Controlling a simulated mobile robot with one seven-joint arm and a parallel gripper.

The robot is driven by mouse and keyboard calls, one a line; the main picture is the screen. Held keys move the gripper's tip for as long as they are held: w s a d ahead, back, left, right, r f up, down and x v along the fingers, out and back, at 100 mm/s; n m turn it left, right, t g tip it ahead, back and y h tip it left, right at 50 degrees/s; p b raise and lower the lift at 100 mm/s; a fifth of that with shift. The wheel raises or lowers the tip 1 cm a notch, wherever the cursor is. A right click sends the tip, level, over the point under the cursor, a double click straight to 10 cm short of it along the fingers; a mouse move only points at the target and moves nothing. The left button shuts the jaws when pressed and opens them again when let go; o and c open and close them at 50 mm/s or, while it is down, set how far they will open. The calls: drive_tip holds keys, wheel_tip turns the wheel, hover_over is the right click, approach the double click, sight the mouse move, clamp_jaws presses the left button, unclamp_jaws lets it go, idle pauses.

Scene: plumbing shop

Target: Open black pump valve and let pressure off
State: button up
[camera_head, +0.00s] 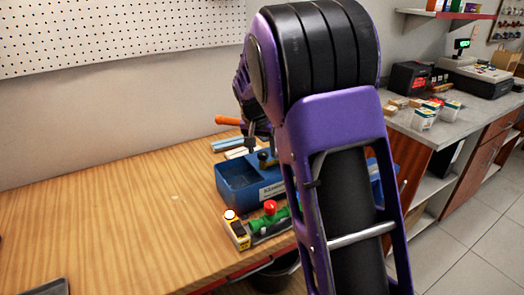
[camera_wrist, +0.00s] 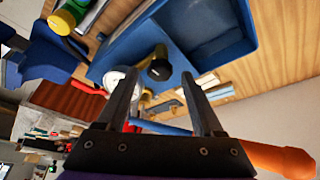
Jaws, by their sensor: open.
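The blue test pump (camera_head: 236,190) stands on the wooden bench, partly hidden behind my purple arm; its open tank (camera_wrist: 215,35) shows at the top of the wrist view. The black pump valve (camera_wrist: 159,66) is a round knob on a brass fitting. My gripper (camera_wrist: 160,76) is open, its two dark fingers reaching toward the knob, one on each side of it in the picture. I cannot tell whether they touch it. A white gauge (camera_wrist: 116,76) sits just left of the knob, partly covered by the left finger.
The pump lever's orange grip (camera_head: 228,121) sticks out left; it is close by the right finger's base in the wrist view (camera_wrist: 275,158). A green part with a red knob (camera_head: 271,207) and a yellow device (camera_head: 236,229) lie in front. The bench's left side is mostly clear.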

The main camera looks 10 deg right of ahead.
drive_tip(key=shift+w+d+f, duration=0.1)
drive_tip(key=shift+w+f, duration=0.05)
drive_tip(key=shift+f, duration=0.3)
clamp_jaws()
